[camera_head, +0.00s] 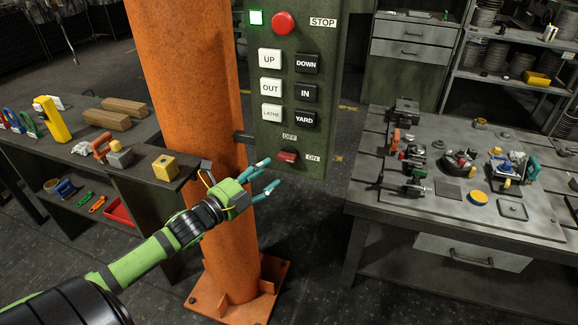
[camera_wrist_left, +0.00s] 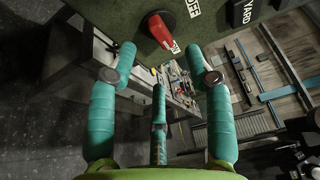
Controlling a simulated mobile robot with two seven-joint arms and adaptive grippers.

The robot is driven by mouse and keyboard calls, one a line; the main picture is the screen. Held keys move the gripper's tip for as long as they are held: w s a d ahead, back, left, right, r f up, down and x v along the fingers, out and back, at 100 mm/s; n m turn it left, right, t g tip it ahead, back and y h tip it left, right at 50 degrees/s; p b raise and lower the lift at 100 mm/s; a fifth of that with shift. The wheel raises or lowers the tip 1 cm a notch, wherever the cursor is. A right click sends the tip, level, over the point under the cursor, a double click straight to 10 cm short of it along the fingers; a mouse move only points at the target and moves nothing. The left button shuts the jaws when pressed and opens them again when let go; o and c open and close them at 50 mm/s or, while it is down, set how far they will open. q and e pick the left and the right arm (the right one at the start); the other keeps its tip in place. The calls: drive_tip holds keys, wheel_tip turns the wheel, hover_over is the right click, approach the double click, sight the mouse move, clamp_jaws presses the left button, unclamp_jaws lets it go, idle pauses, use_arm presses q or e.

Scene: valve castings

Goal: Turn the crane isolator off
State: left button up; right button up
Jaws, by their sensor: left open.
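The crane isolator is a red rotary handle (camera_head: 288,155) at the bottom of the dark green control panel (camera_head: 286,130). An OFF label sits above it and an ON label to its lower right. In the left wrist view the red handle (camera_wrist_left: 160,32) points at the ON label. My left gripper (camera_head: 269,174) is open and empty, just below and left of the handle. In the left wrist view its teal fingers (camera_wrist_left: 161,62) are spread, with the handle beyond their tips and apart from them. My right gripper is not in view.
The panel hangs beside an orange column (camera_head: 190,80), with buttons and a red STOP button (camera_head: 283,23) above the isolator. A workbench (camera_head: 450,220) with tools and castings stands right; a dark shelf table (camera_head: 140,165) stands left. Open floor lies below the panel.

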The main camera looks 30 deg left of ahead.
sight(283, 161)
use_arm(q)
drive_tip(key=w+p, duration=0.1)
drive_tip(key=w, duration=0.3)
drive_tip(key=shift+w+d, duration=0.15)
drive_tip(key=shift+w, duration=0.15)
drive_tip(key=shift+w+d+f, duration=0.15)
drive_tip(key=shift+w+d, duration=0.05)
drive_tip(key=shift+w, duration=0.75)
clamp_jaws()
